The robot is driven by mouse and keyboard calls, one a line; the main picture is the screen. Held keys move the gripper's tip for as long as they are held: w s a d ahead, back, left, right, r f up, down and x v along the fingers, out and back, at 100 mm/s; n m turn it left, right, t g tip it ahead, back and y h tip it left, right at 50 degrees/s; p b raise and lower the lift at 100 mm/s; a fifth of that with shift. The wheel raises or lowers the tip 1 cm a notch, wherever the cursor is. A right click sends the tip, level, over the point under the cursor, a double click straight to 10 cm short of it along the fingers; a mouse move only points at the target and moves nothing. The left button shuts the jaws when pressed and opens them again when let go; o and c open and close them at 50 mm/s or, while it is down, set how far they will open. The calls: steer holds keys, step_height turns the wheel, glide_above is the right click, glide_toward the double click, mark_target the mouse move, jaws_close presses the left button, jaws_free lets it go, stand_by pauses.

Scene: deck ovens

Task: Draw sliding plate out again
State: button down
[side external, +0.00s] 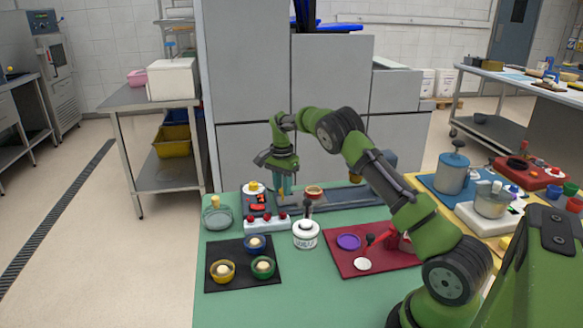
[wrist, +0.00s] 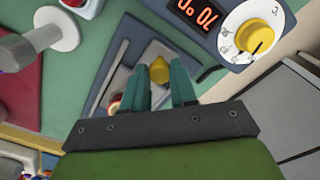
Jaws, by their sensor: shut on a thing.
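The sliding plate appears to be the flat grey-blue piece (side external: 345,197) lying on the green table, partly behind my arm in the side view. It also shows as a grey slab (wrist: 122,76) in the wrist view. My gripper (side external: 285,187) points down over the left end of this piece. In the wrist view its teal fingers (wrist: 160,85) are on either side of a small yellow knob (wrist: 158,68), and they are shut on it. The knob seems to stand on the grey piece; the fingers hide its lower part. The contact is hidden in the side view.
A timer box with a dial (side external: 253,188) and red digits stands close left of my gripper. Grey cabinets (side external: 250,150) stand behind.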

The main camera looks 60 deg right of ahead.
steer(key=c, duration=1)
jaws_free()
steer(key=shift+w+a+r, duration=0.1)
steer(key=shift+w+a, duration=0.2)
steer(key=shift+c, duration=0.2)
steer(key=shift+o, duration=0.8)
steer(key=shift+s+d, duration=0.1)
step_height(320, 180, up, 17)
steer(key=s+a+r+n+t+y, duration=0.2)
steer(key=s+a+n+t, duration=0.5)
steer(key=s+a+n, duration=0.7)
steer(key=s+a, duration=1.3)
steer(key=s, duration=0.1)
steer(key=shift+a+r, duration=0.15)
steer(key=shift+r, duration=0.25)
